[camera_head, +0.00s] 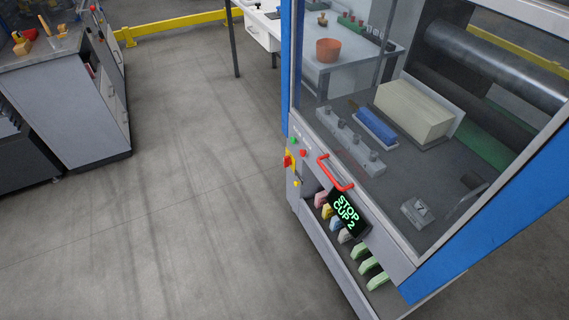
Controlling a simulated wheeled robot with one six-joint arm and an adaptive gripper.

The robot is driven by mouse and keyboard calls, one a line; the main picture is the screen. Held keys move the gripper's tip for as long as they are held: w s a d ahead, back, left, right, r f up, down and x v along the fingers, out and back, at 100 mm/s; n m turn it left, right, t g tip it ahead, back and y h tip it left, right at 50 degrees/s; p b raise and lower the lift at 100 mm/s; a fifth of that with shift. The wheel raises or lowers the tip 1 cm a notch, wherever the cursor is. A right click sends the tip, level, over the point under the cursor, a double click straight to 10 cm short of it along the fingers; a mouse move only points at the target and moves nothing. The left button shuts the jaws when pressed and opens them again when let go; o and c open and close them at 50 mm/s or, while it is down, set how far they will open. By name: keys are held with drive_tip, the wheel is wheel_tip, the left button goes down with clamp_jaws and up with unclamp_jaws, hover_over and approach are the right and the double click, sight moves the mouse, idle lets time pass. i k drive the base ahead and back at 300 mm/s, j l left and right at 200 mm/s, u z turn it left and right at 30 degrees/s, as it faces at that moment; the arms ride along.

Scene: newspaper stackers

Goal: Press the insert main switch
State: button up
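The machine with blue posts and a clear window (345,95) stands at the right. On its grey front, at the left end, is a red switch on a yellow plate (288,161), which looks like a main switch. Above it are a small green button (293,141) and a small red button (303,153). A small yellow part (296,183) is below. No label is readable, so I cannot tell for sure which one is the insert main switch. My gripper is not in view.
A grey cabinet (70,117) stands at the left. The floor (190,190) between is clear.

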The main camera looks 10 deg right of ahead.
sight(287, 161)
drive_tip(key=i+j+z, duration=0.1)
drive_tip(key=i+j, duration=0.15)
drive_tip(key=i+j+z, duration=0.1)
drive_tip(key=i+j, duration=0.15)
drive_tip(key=j, duration=0.25)
drive_tip(key=i+j+z, duration=0.1)
drive_tip(key=i+j, duration=0.15)
drive_tip(key=j, duration=0.15)
drive_tip(key=i+j+z, duration=0.1)
drive_tip(key=j, duration=0.3)
drive_tip(key=i+j+z, duration=0.1)
drive_tip(key=i+j, duration=0.2)
drive_tip(key=j, duration=0.15)
drive_tip(key=i+j, duration=0.2)
drive_tip(key=j, duration=0.25)
drive_tip(key=i+j+z, duration=0.15)
drive_tip(key=j, duration=0.3)
drive_tip(key=i+j+z, duration=0.1)
drive_tip(key=j, duration=0.35)
drive_tip(key=i, duration=0.1)
